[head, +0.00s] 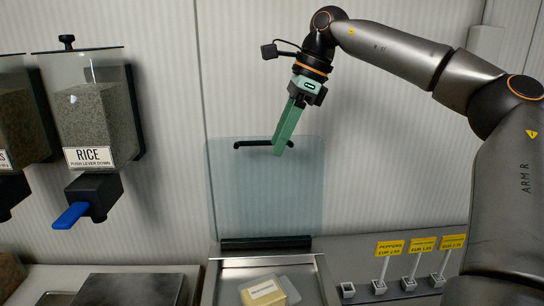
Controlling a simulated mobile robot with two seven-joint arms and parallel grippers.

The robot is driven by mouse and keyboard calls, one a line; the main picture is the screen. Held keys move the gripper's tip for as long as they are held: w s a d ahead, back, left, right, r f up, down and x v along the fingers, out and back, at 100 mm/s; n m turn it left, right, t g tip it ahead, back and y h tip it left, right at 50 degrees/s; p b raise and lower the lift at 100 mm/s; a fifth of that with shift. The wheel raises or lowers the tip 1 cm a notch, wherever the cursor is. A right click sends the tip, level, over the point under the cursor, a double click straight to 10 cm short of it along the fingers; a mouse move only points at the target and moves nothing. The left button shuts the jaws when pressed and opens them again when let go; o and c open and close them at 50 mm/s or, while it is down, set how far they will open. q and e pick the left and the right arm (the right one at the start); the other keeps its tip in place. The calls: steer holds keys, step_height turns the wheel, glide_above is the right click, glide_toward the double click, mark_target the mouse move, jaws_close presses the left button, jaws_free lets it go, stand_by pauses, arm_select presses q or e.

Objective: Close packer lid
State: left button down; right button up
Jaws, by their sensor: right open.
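The packer lid (265,190) is a clear bluish panel standing upright against the back wall, raised open. Its black bar handle (250,143) runs along the upper part. The packer body (225,270) is a metal tray below the lid's dark hinge bar (265,243). Inside it lies a pale yellow labelled block (264,291) on a clear tray. My right gripper (280,153) points down with its green fingers overlapping the right part of the handle in the picture. It is open; I cannot tell whether it touches the handle. My left gripper is not in view.
A rice dispenser (95,115) with a blue lever (70,215) hangs on the wall at left, beside another dispenser. A dark metal plate (130,289) lies on the left counter. Yellow price signs (390,248) stand on small holders at right.

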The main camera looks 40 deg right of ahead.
steer(key=v, duration=0.8)
steer(key=shift+s+r, duration=0.1)
